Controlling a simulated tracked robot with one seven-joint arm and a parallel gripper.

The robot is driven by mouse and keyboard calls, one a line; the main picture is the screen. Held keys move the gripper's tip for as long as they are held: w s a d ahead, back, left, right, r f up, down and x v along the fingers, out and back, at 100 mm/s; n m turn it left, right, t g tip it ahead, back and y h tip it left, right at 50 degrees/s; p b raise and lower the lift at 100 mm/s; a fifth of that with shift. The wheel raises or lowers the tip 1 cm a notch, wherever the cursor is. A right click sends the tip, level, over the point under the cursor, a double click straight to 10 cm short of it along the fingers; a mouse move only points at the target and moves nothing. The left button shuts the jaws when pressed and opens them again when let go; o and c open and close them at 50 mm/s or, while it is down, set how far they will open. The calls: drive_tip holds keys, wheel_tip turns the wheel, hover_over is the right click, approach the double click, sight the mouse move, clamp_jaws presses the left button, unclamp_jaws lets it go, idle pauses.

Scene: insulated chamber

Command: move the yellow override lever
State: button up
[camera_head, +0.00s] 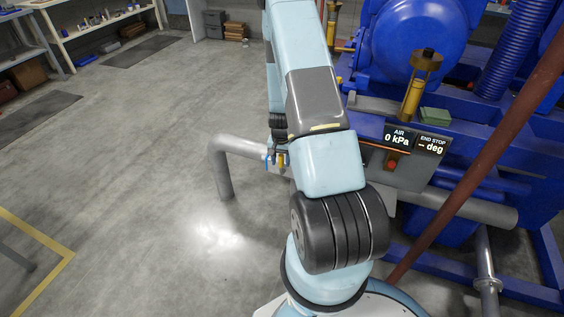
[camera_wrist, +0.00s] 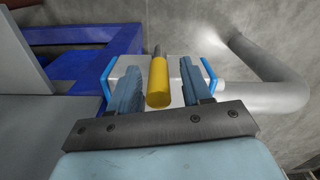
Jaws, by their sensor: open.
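The yellow override lever (camera_wrist: 159,84) shows in the wrist view as a yellow cylindrical grip on a thin darker rod, in front of a pale box with blue edge handles. My gripper (camera_wrist: 160,78) is open, with one blue finger on each side of the yellow grip. Gaps show between the grip and both fingers, so neither appears to touch it. In the head view my arm hides most of this area. Only a small yellow bit (camera_head: 281,160) shows beside the arm, near the grey pipe.
A bent grey pipe (camera_head: 221,165) rises from the floor left of my arm. A panel (camera_head: 408,158) reads AIR 0 kPa and END STOP – deg, with a red button. Blue machinery (camera_head: 420,40) and a slanting brown-red pipe (camera_head: 495,145) crowd the right. The left floor is open.

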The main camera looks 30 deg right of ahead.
drive_tip(key=shift+f, duration=0.55)
drive_tip(key=shift+c, duration=0.3)
clamp_jaws()
